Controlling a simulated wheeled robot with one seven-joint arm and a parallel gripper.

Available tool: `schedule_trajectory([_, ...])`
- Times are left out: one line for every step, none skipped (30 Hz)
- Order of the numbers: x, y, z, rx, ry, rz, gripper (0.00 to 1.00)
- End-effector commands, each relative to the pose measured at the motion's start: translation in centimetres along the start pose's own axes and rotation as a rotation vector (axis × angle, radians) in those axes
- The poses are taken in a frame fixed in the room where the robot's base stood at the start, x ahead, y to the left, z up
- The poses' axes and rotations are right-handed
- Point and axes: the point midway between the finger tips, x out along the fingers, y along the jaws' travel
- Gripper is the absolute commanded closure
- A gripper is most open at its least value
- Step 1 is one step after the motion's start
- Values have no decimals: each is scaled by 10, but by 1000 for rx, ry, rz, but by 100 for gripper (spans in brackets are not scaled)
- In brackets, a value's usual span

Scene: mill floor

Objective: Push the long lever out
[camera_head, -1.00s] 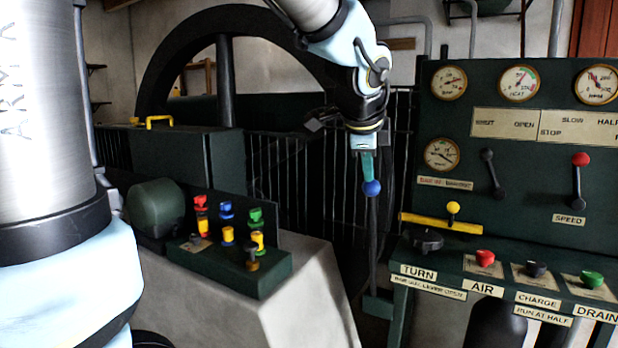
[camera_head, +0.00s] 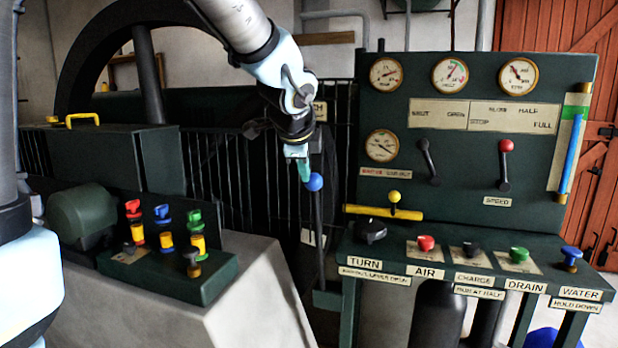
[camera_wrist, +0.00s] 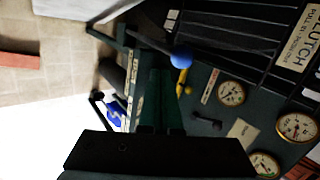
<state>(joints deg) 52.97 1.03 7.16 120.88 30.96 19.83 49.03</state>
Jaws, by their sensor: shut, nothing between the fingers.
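The long lever (camera_head: 319,235) is a dark upright rod with a blue ball knob (camera_head: 314,182) on top. It stands in front of the black railing, left of the control desk. My gripper (camera_head: 303,176) points down with its fingers shut and empty. Its fingertips are at the upper left of the knob in the head view, very close to it; I cannot tell whether they touch. In the wrist view the blue knob (camera_wrist: 182,57) lies just beyond and right of my fingertips (camera_wrist: 155,72). A clutch sign (camera_wrist: 300,42) is partly readable there; my arm partly hides it in the head view.
The control desk (camera_head: 400,235) with gauges, small levers and coloured knobs stands right of the lever. A yellow bar (camera_head: 380,212) juts near the lever. A valve box (camera_head: 165,270) on a pale plinth (camera_head: 245,290) stands left. A large dark wheel (camera_head: 75,65) is behind.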

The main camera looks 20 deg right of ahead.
Motion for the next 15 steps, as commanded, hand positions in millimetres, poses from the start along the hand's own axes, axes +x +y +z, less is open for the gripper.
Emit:
schedule_trajectory([12, 1, 0, 3, -1, 4, 100])
schedule_trajectory([18, 1, 0, 2, -1, 4, 100])
schedule_trajectory([27, 1, 0, 1, -1, 4, 100])
schedule_trajectory([33, 1, 0, 2, -2, 4, 100])
schedule_trajectory([38, 1, 0, 2, -1, 4, 100])
schedule_trajectory([42, -4, 0, 1, -1, 2, 100])
schedule_trajectory([44, -8, 0, 1, -1, 2, 100])
schedule_trajectory([47, -11, 0, 1, -1, 1, 100])
schedule_trajectory([52, -14, 0, 0, 0, 1, 100])
schedule_trajectory([54, -16, 0, 0, 0, 1, 100])
schedule_trajectory([57, -18, 0, -1, 0, 1, 100])
schedule_trajectory([60, -20, 0, 0, 0, 1, 100])
schedule_trajectory([61, -21, 0, 0, 0, 1, 100])
schedule_trajectory([63, -22, 0, 0, 0, 1, 100])
schedule_trajectory([65, -24, 0, 0, 0, 0, 100])
